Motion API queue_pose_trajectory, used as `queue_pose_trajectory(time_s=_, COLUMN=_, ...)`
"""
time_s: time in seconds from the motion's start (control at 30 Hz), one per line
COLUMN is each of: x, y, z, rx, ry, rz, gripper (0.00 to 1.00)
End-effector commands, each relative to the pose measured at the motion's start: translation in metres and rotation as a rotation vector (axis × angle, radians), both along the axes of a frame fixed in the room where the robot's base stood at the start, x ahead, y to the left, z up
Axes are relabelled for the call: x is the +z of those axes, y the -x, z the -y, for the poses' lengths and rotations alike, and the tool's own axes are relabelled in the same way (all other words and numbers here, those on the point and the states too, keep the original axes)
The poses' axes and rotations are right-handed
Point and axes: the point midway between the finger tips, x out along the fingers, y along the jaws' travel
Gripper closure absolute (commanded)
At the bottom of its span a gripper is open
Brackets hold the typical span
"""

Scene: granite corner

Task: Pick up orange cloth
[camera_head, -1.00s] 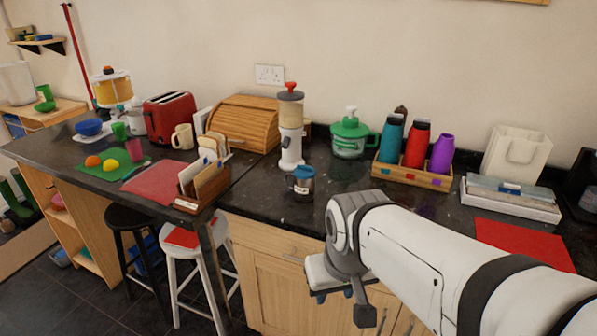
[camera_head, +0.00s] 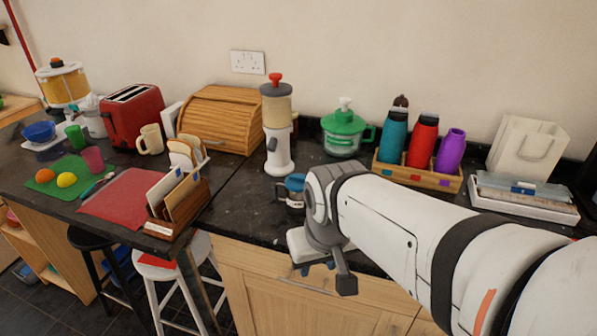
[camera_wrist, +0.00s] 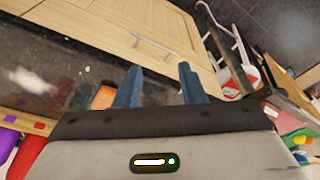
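No orange cloth can be clearly made out in the head view. In the wrist view a small orange patch (camera_wrist: 103,97) shows on the dark worktop beside my left-hand finger, partly cut off by the gripper body; I cannot tell if it is the cloth. My gripper (camera_wrist: 160,78) has its two blue fingers apart with nothing visible between them.
The dark counter (camera_head: 240,200) holds a letter rack (camera_head: 178,208), a white grinder (camera_head: 278,150), a bread box (camera_head: 220,118) and a bottle crate (camera_head: 415,177). A red mat (camera_head: 128,198) lies at left. A white stool (camera_head: 158,262) stands below. My arm covers the right front counter.

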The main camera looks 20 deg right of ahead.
Motion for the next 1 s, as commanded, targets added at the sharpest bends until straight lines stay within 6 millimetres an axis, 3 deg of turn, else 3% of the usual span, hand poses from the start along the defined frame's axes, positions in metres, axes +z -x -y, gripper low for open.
queue_pose_trajectory(time_s=0.07, x=0.000, y=0.000, z=0.000, rx=0.000, ry=0.000, rz=0.000, gripper=0.64)
queue_pose_trajectory(time_s=0.27, x=0.005, y=-0.013, z=0.005, rx=-0.038, ry=-0.005, rz=-0.015, gripper=0.47)
queue_pose_trajectory(time_s=0.37, x=0.011, y=-0.037, z=0.017, rx=-0.118, ry=-0.014, rz=-0.041, gripper=0.39)
queue_pose_trajectory(time_s=0.5, x=0.016, y=-0.086, z=0.042, rx=-0.265, ry=-0.033, rz=-0.092, gripper=0.28)
queue_pose_trajectory(time_s=0.7, x=0.004, y=-0.153, z=0.090, rx=-0.483, ry=-0.060, rz=-0.162, gripper=0.13)
queue_pose_trajectory(time_s=0.83, x=-0.009, y=-0.182, z=0.118, rx=-0.589, ry=-0.072, rz=-0.195, gripper=0.13)
queue_pose_trajectory(time_s=1.0, x=-0.022, y=-0.201, z=0.140, rx=-0.667, ry=-0.081, rz=-0.219, gripper=0.13)
